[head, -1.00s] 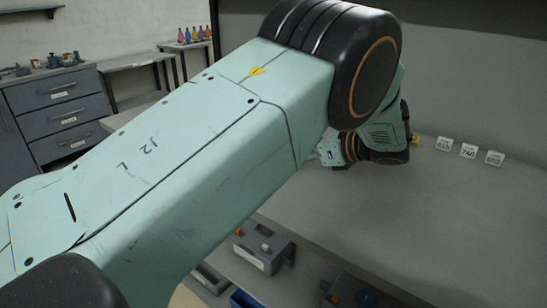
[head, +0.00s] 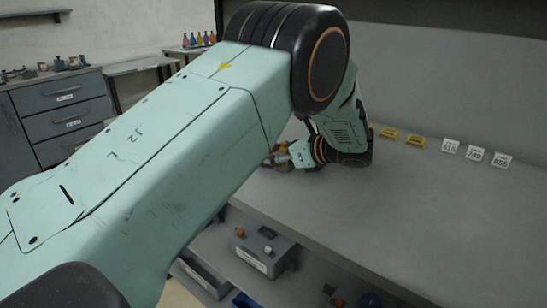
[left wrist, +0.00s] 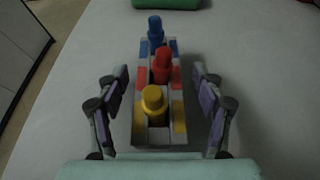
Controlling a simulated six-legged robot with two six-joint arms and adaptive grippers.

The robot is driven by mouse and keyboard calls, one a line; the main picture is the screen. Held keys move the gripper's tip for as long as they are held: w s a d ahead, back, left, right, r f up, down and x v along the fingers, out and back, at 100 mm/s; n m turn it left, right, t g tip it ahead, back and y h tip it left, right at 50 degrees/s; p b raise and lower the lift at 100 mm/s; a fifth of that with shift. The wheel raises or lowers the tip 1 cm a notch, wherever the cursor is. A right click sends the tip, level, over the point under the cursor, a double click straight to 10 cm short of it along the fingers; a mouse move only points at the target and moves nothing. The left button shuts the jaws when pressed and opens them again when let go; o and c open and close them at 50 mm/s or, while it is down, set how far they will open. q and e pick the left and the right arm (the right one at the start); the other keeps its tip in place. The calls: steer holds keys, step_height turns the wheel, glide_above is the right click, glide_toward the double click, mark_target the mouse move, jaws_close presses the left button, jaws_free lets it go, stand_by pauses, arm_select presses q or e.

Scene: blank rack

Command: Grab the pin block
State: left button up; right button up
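The pin block (left wrist: 158,128) lies on the grey table top in the left wrist view. It is a grey block with a yellow pin (left wrist: 153,100), a red pin (left wrist: 162,66) and a blue pin (left wrist: 155,28) in a row, with matching coloured patches beside them. My left gripper (left wrist: 160,78) is open, with one finger on each side of the block and a visible gap on both sides. In the head view my left gripper (head: 280,157) is low over the table, mostly hidden by my arm. My right gripper is not in view.
A green object (left wrist: 166,3) is at the top of the left wrist view. Yellow holders (head: 414,141) and white number tags (head: 475,154) stand along the table's back. A grey box (head: 264,250) sits on the shelf below. The table's right side is clear.

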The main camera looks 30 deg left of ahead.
arm_select(q)
steer(key=shift+s+a, duration=0.1)
steer(key=shift+a, duration=0.05)
steer(key=c, duration=1.2)
